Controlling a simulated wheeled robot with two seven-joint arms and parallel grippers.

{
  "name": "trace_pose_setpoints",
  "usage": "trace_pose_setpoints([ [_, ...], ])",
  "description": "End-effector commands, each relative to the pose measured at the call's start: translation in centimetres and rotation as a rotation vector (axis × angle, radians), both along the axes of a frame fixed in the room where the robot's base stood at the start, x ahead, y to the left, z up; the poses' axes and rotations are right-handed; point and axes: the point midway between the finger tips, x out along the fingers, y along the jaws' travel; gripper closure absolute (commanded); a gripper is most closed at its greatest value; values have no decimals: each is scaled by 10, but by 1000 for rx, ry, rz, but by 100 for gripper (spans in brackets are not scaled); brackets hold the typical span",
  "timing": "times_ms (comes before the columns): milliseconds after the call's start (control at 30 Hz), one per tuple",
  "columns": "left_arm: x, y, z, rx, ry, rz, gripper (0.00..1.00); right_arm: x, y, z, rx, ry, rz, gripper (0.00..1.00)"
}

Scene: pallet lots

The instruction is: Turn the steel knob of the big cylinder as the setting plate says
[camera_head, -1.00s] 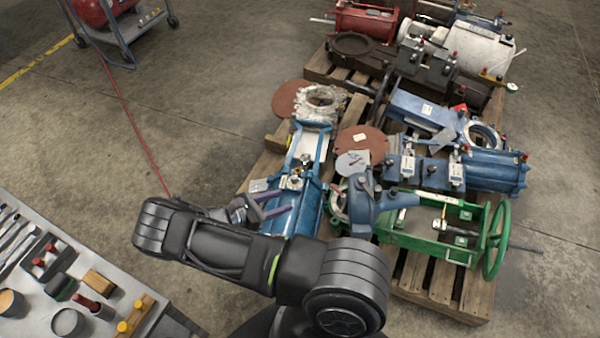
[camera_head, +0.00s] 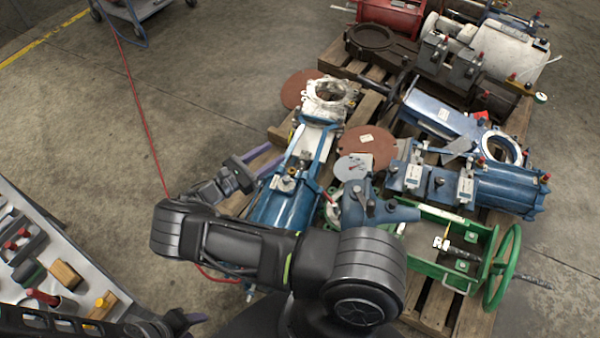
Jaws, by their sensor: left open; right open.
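A long blue cylinder (camera_head: 285,208) with a white upper frame lies on the pallet, left of centre. A small steel fitting (camera_head: 286,184) sits on it; I cannot tell if it is the knob. Another big blue cylinder (camera_head: 503,190) lies at the right, with labelled blocks beside it. A round grey plate (camera_head: 354,167) with small marks lies between them; its text is unreadable. My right gripper (camera_head: 267,162), with purple fingers, is open and empty beside the left blue cylinder's upper part. My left gripper (camera_head: 192,319) is at the bottom edge, partly hidden.
A green frame with a handwheel (camera_head: 502,268) stands at the pallet's front right. A blue-grey casting (camera_head: 372,208) is close behind my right arm. A bench (camera_head: 75,285) with tools is at lower left. A red hose (camera_head: 140,110) crosses the open floor.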

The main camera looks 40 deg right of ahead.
Motion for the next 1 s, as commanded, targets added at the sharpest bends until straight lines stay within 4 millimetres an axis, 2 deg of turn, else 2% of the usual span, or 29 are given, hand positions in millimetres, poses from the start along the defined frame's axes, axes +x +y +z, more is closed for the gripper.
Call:
trace_pose_setpoints([
  [33,0,0,-13,0,-1,1,53,0,0,-13,1,0,0,53],
  [333,2,2,-58,4,-4,5,53,0,0,-58,1,0,-1,53],
  [467,3,3,-86,5,-6,8,53,0,0,-87,1,0,-1,53],
  [700,6,6,-156,9,-9,16,53,0,0,-157,1,0,-1,53],
  [833,7,7,-175,11,-11,19,53,0,0,-175,1,-1,-1,53],
  [1000,7,7,-179,11,-12,19,53,0,0,-179,1,-1,-1,53],
])
